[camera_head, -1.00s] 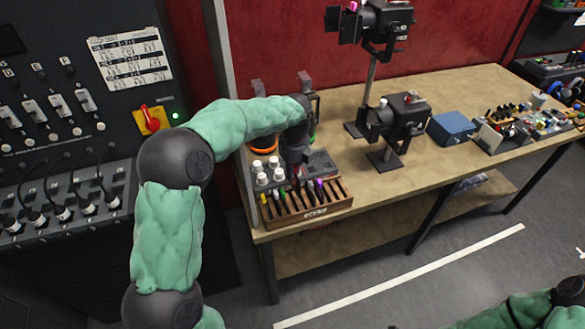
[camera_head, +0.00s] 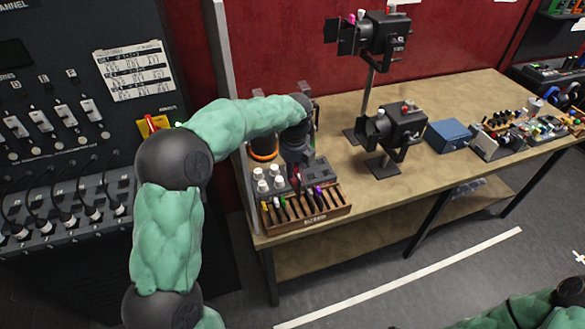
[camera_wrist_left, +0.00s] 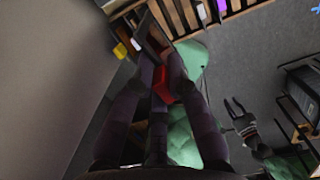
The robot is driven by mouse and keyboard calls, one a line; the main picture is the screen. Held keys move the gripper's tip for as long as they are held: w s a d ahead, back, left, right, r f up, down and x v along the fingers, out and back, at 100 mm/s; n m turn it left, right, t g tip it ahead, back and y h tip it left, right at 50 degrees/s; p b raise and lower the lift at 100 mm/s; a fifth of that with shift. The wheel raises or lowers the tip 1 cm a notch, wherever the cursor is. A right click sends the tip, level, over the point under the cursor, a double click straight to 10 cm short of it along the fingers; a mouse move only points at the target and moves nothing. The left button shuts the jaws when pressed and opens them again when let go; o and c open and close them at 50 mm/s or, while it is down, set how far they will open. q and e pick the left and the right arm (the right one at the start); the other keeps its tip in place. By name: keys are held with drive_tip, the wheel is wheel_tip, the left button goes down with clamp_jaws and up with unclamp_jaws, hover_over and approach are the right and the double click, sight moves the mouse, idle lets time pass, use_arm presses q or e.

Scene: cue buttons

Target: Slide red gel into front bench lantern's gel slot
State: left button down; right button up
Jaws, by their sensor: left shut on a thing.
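My left gripper (camera_head: 297,172) is above the back of the wooden slotted rack (camera_head: 320,219) near the left end of the bench. In the left wrist view its fingers (camera_wrist_left: 161,76) are shut on a small red piece, the red gel (camera_wrist_left: 162,86); how far it is clear of the rack is hard to tell. The front bench lantern (camera_head: 393,127) is a black lamp on a short stand, right of the rack; its gel slot cannot be made out. My right gripper (camera_wrist_left: 238,112) shows in the left wrist view, with its fingers apart and empty.
A taller lantern (camera_head: 378,36) stands behind the front one. White-capped bottles (camera_head: 268,178) stand left of the gripper. A blue box (camera_head: 450,135) and cluttered parts lie to the right. A control console (camera_head: 70,150) is at the left. Bench between rack and front lantern is mostly clear.

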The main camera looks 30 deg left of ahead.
use_arm(q)
drive_tip(key=shift+s+r+p, duration=0.1)
drive_tip(key=shift+r+p, duration=2.2)
drive_tip(key=shift+r, duration=0.45)
